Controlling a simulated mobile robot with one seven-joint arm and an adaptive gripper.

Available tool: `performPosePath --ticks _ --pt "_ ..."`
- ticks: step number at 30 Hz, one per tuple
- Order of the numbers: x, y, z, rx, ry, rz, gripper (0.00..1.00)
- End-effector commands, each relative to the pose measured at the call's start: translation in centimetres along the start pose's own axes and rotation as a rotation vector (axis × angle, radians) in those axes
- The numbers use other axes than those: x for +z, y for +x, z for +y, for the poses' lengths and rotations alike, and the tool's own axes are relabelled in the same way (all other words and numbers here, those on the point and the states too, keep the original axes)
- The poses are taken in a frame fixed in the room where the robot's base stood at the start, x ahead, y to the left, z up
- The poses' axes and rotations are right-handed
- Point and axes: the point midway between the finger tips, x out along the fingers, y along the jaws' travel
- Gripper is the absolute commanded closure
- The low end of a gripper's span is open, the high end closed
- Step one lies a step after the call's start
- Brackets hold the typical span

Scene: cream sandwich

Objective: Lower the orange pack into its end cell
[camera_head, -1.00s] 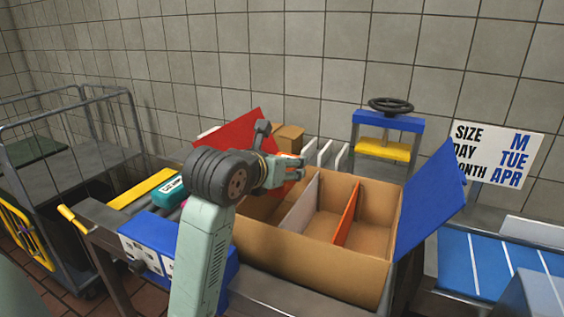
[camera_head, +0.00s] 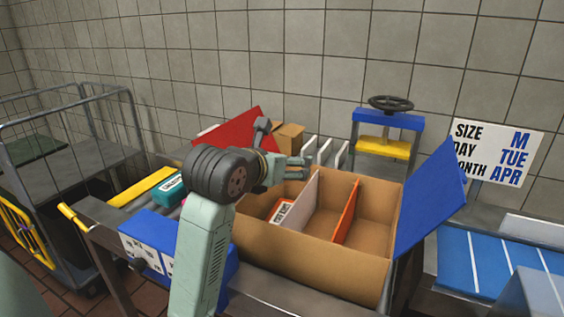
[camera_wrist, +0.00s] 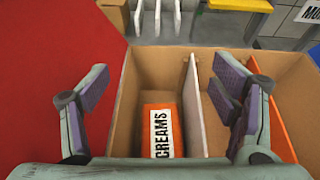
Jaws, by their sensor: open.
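The orange pack (camera_wrist: 161,131), with a white label reading "CREAMS", lies down inside the left end cell of the cardboard box (camera_head: 310,257). It also shows in the head view (camera_head: 281,210), partly hidden by the box wall. A white divider (camera_wrist: 194,107) stands at its right. My gripper (camera_head: 298,168) is open and empty above the left part of the box. In the wrist view its two fingers (camera_wrist: 158,90) are wide apart, with the pack below and between them, not touched by either finger.
An orange divider (camera_head: 346,212) parts the other two cells, which look empty. A red flap (camera_head: 235,137) stands open at the left and a blue flap (camera_head: 431,200) at the right. A teal pack (camera_head: 171,187) lies at the left.

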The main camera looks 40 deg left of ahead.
Motion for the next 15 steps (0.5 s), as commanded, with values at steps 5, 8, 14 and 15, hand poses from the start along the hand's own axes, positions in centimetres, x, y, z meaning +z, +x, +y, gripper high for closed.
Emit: performPosePath --ticks 5,8,14,15 --pt "0.1 -1.6 0.1 0.002 0.001 -0.003 0.2" --pt "0.1 -3.6 0.1 0.004 0.001 -0.004 0.2" --pt "0.1 -8.0 0.1 0.005 0.002 -0.003 0.2" --pt "0.1 -8.7 0.1 0.004 0.001 -0.004 0.2"
